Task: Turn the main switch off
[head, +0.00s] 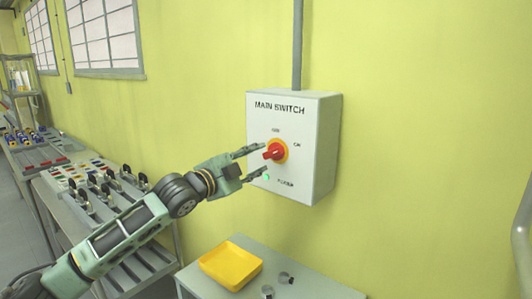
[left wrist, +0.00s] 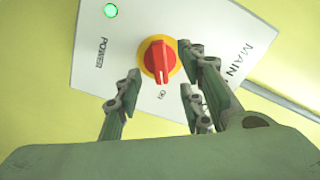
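The main switch is a white box (head: 320,150) on the yellow wall, labelled MAIN SWITCH. Its red knob (head: 273,151) sits on a yellow disc. In the left wrist view the bar of the red knob (left wrist: 158,62) lines up with the ON label. The green power lamp (head: 266,177) is lit; it also shows in the left wrist view (left wrist: 110,10). My left gripper (head: 259,161) is open in front of the box, its fingers spread to either side of the knob. I cannot tell whether any fingertip touches it. My right gripper is not in view.
Below the box a small grey table (head: 315,284) bears a yellow tray (head: 231,266) and small metal pieces. At the left a bench holds a panel with dark-handled switches (head: 105,187). A grey conduit (head: 297,45) runs up from the box. The wall around it is clear.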

